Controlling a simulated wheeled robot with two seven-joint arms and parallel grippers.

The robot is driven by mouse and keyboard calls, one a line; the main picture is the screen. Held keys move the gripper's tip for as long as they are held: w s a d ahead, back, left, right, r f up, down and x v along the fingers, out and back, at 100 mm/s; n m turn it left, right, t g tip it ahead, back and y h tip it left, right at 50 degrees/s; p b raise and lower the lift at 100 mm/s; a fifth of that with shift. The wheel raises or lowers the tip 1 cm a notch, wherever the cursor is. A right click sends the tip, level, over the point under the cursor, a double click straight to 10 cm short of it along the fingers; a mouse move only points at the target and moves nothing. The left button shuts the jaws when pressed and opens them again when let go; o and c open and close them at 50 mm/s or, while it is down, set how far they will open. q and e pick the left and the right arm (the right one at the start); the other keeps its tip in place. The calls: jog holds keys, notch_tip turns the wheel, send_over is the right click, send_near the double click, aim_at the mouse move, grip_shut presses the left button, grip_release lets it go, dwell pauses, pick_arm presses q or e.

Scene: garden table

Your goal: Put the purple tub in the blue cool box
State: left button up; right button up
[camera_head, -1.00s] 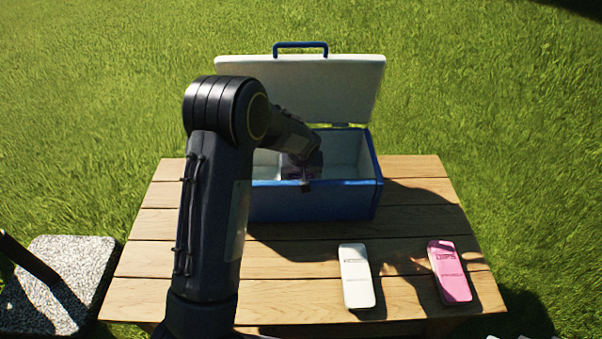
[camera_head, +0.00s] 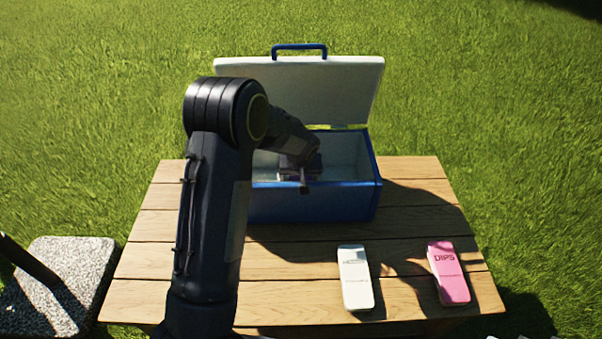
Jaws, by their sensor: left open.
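The blue cool box (camera_head: 312,204) stands open on the wooden table, with its white lid tilted up at the back. My left arm reaches over its left part, and my left gripper (camera_head: 304,181) is open inside the box opening, near the front wall. A dark purple patch (camera_head: 314,168), which looks like the purple tub, shows inside the box right at the gripper. Most of it is hidden by the gripper and shadow, so I cannot tell whether they touch. My right gripper is not in view.
A white case (camera_head: 355,277) and a pink case marked "DIPS" (camera_head: 449,272) lie at the front right of the table (camera_head: 270,290). The raised lid (camera_head: 330,90) stands behind the box. A speckled stone block (camera_head: 70,262) is at the left, on the grass.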

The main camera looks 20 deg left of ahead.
pick_arm(q)
jog(key=s+r, duration=0.3)
jog(key=r, duration=0.2)
jog(key=s+r+h+p, duration=0.1)
jog(key=s+r, duration=0.3)
jog(key=r, duration=0.2)
jog(key=s+d+r+h+p, duration=0.1)
jog(key=s+r, duration=0.3)
jog(key=r, duration=0.1)
jog(key=shift+s+d+r, duration=0.1)
jog(key=shift+s+r, duration=0.1)
jog(key=shift+s, duration=0.05)
jog(key=s+d+r+m+h, duration=0.1)
jog(key=s+d+r+h, duration=0.1)
jog(key=s, duration=0.9)
jog(key=s+d+r+m+t+h, duration=0.1)
jog(key=s+d, duration=0.3)
jog(key=s, duration=0.8)
jog(key=shift+s+d+r+m+t+h, duration=0.3)
jog(key=shift+r+m+h, duration=0.1)
jog(key=shift+r+m, duration=0.35)
